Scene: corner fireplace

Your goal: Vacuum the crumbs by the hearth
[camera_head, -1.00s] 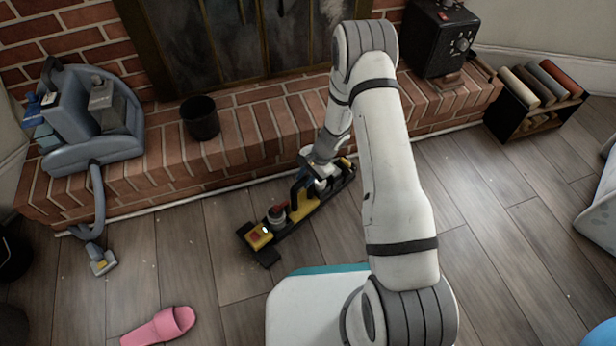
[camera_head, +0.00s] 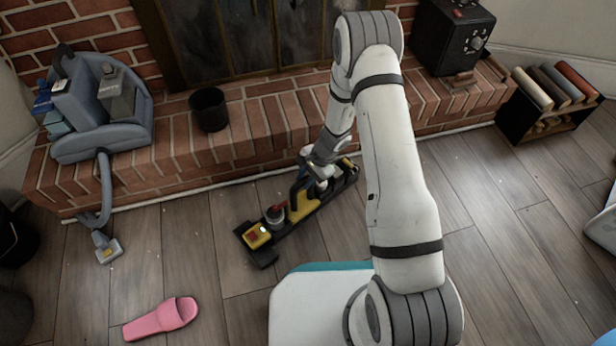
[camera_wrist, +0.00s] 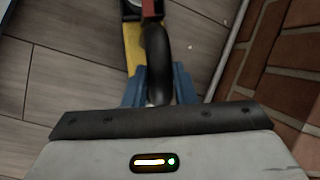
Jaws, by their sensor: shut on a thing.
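My gripper (camera_head: 320,172) is shut on the black handle of a yellow-and-black stick vacuum (camera_head: 302,205). The vacuum lies low along the floor in front of the brick hearth (camera_head: 240,155), its yellow-and-red end (camera_head: 257,236) toward the lower left. In the wrist view my blue fingers (camera_wrist: 160,88) close around the curved black handle (camera_wrist: 155,50), with the yellow body beyond. Tiny pale specks (camera_wrist: 200,4) dot the floor; they are too small to tell which are crumbs. My wrist hides part of the vacuum.
A blue-grey cleaner (camera_head: 105,125) sits on the hearth's left, its hose hanging to a floor nozzle (camera_head: 107,248). A black bucket (camera_head: 209,109) and black box (camera_head: 452,38) stand on the hearth. A pink slipper (camera_head: 160,319) lies lower left; a low rack (camera_head: 518,122) stands right.

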